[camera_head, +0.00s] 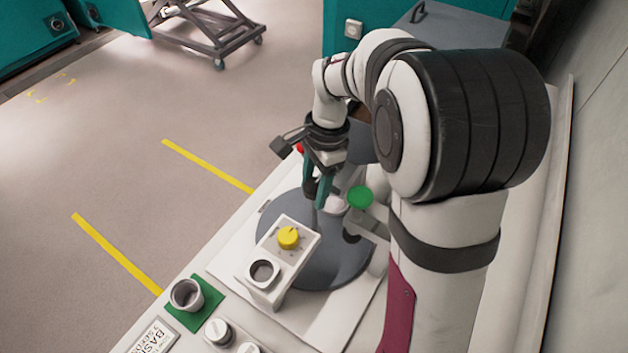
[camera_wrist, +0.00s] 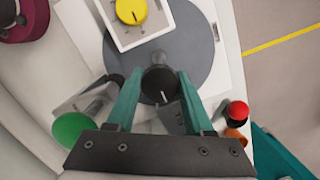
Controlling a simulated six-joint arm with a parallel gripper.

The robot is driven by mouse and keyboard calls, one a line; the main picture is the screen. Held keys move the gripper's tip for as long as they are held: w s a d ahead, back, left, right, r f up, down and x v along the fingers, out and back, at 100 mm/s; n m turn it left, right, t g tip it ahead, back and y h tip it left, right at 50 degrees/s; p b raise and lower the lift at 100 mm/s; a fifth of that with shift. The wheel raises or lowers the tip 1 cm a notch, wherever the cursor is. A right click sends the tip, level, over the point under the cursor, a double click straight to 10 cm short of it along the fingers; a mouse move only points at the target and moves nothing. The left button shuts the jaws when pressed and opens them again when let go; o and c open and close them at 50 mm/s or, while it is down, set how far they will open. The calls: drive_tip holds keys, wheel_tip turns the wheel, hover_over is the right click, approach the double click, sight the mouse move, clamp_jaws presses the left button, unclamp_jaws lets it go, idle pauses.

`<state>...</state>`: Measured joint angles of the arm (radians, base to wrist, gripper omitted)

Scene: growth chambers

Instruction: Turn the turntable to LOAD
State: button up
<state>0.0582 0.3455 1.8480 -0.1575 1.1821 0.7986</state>
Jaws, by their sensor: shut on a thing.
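The turntable is a dark grey round disc (camera_head: 345,262) on the white bench, and it also shows in the wrist view (camera_wrist: 196,50). My gripper (camera_head: 321,198) points down over the disc's far part. In the wrist view its teal fingers (camera_wrist: 158,82) are on either side of a dark round knob (camera_wrist: 160,78), shut on it. A short white mark shows on the knob's near side. The fingers hide parts of the disc and what lies beneath. I can read no LOAD label in either view.
A white box with a yellow dial (camera_head: 288,237) and a dark-ringed opening stands over the disc's near left. A green button (camera_head: 360,197) is right of my gripper. A red button (camera_wrist: 238,110) is close by. A cup (camera_head: 187,294) sits on a green pad.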

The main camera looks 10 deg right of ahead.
drive_tip(key=n, duration=0.5)
drive_tip(key=shift+g+h, duration=0.3)
drive_tip(key=n, duration=0.4)
drive_tip(key=n+h, duration=0.1)
drive_tip(key=n, duration=0.3)
drive_tip(key=shift+g, duration=0.3)
drive_tip(key=n, duration=0.5)
drive_tip(key=shift+h, duration=0.4)
drive_tip(key=shift+n, duration=0.4)
drive_tip(key=o, duration=0.8)
drive_tip(key=shift+r, duration=0.1)
